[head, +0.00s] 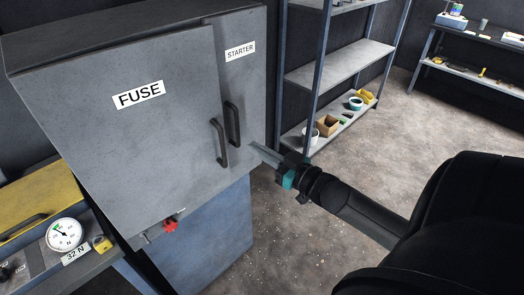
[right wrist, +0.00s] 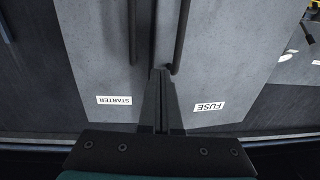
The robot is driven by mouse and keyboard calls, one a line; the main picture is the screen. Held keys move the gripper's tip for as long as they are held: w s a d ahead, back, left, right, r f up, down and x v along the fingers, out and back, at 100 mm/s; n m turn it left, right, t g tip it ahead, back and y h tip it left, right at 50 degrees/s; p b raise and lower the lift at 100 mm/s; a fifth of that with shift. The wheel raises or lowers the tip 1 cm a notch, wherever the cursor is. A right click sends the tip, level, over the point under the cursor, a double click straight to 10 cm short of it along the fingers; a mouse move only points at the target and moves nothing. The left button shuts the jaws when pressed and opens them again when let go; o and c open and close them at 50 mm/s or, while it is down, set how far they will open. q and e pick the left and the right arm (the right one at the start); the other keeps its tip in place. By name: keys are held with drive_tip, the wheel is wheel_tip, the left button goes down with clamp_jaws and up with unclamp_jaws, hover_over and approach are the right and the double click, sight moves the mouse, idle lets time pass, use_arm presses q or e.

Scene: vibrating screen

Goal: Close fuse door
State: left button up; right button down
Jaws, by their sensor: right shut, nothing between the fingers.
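The fuse door (head: 120,150) is the large grey panel labelled FUSE on the left of the cabinet front in the head view. Its dark bar handle (head: 220,143) is near its right edge. The door looks nearly shut; I cannot tell whether it is flush. My right gripper (head: 256,149) is shut and empty, its tips just right of the handles. In the right wrist view, upside down, the fingers (right wrist: 160,78) point between the fuse door (right wrist: 225,60) and the starter door (right wrist: 105,50), close to the fuse handle (right wrist: 181,35). Contact is unclear. My left gripper is out of view.
The starter door (head: 243,75) with its own handle (head: 233,124) adjoins on the right. A red knob (head: 170,226) is below the fuse door. A gauge (head: 64,234) and yellow box (head: 40,200) stand at lower left. Shelves (head: 340,65) stand behind; floor at right is clear.

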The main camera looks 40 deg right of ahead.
drive_tip(key=b, duration=0.3)
approach(215, 144)
drive_tip(key=shift+w+a+r+p, duration=0.1)
drive_tip(key=shift+w+a+p, duration=0.15)
drive_tip(key=shift+w, duration=0.25)
drive_tip(key=shift+w+a+p, duration=0.15)
drive_tip(key=shift+w+a, duration=0.05)
drive_tip(key=shift+w, duration=0.35)
idle(0.4)
drive_tip(key=w, duration=0.1)
drive_tip(key=w+y, duration=0.1)
drive_tip(key=w+n+y, duration=0.1)
drive_tip(key=w, duration=0.1)
drive_tip(key=shift+d+g+b, duration=0.3)
drive_tip(key=shift+d+b, duration=0.1)
drive_tip(key=shift+s, duration=0.1)
